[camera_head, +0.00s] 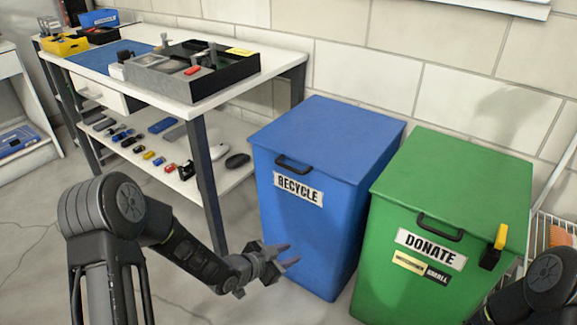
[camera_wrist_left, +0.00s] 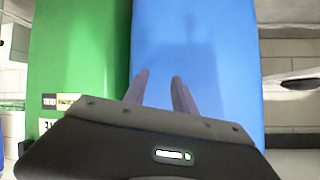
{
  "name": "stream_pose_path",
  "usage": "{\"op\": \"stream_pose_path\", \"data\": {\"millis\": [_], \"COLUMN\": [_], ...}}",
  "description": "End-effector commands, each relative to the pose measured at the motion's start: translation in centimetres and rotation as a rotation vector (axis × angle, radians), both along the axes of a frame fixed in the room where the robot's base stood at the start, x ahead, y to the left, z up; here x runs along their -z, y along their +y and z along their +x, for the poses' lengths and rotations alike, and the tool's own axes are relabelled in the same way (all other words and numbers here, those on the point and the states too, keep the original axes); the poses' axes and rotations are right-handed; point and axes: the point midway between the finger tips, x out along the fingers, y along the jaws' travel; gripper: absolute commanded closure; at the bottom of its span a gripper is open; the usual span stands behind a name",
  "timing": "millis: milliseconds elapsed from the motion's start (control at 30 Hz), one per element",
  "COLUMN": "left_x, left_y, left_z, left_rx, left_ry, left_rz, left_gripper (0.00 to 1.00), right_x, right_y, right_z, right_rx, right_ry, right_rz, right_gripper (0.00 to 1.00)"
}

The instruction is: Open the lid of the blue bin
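The blue bin (camera_head: 325,225) stands against the wall with a "RECYCLE" label (camera_head: 298,189) on its front. Its blue lid (camera_head: 330,138) is down, with a dark handle (camera_head: 292,163) on the front edge. My left gripper (camera_head: 287,255) is in front of the bin's lower front, well below the handle. Its two fingers are apart with nothing between them. In the left wrist view my left gripper (camera_wrist_left: 159,82) points at a plain blue face of the bin (camera_wrist_left: 215,60). The handle does not show there. My right gripper is out of view.
A green "DONATE" bin (camera_head: 400,275) stands close on the right, lid down, with a yellow and black object (camera_head: 495,247) at its front edge. A white table (camera_head: 225,95) with trays and a lower shelf (camera_head: 165,165) stands at left. Floor shows between table and blue bin.

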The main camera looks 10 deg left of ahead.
Motion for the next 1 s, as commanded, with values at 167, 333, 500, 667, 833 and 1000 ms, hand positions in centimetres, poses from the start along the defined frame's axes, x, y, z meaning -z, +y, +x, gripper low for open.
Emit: {"op": "stream_pose_path", "data": {"millis": [167, 333, 500, 667, 833, 1000], "left_x": [-14.7, -21.5, -23.1, -23.0, -22.9, -22.6], "left_y": [4.8, 7.1, 7.8, 7.7, 7.6, 6.7], "left_z": [6.0, 5.8, 5.2, 5.1, 5.2, 6.1], "left_rx": [0.332, 0.564, 0.653, 0.656, 0.656, 0.656], "left_ry": [-0.590, -0.886, -0.971, -0.972, -0.970, -0.972], "left_rz": [0.388, 0.678, 0.777, 0.779, 0.777, 0.775], "left_gripper": [0.67, 0.67, 0.67, 0.67, 0.67, 0.67], "right_x": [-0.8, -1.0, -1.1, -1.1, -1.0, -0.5], "right_y": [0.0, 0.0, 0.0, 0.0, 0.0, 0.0], "right_z": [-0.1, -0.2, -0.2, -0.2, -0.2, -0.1], "right_rx": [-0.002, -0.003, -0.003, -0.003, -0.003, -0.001], "right_ry": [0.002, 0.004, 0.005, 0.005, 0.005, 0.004], "right_rz": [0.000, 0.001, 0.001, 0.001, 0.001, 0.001], "right_gripper": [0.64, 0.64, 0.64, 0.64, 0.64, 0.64]}}
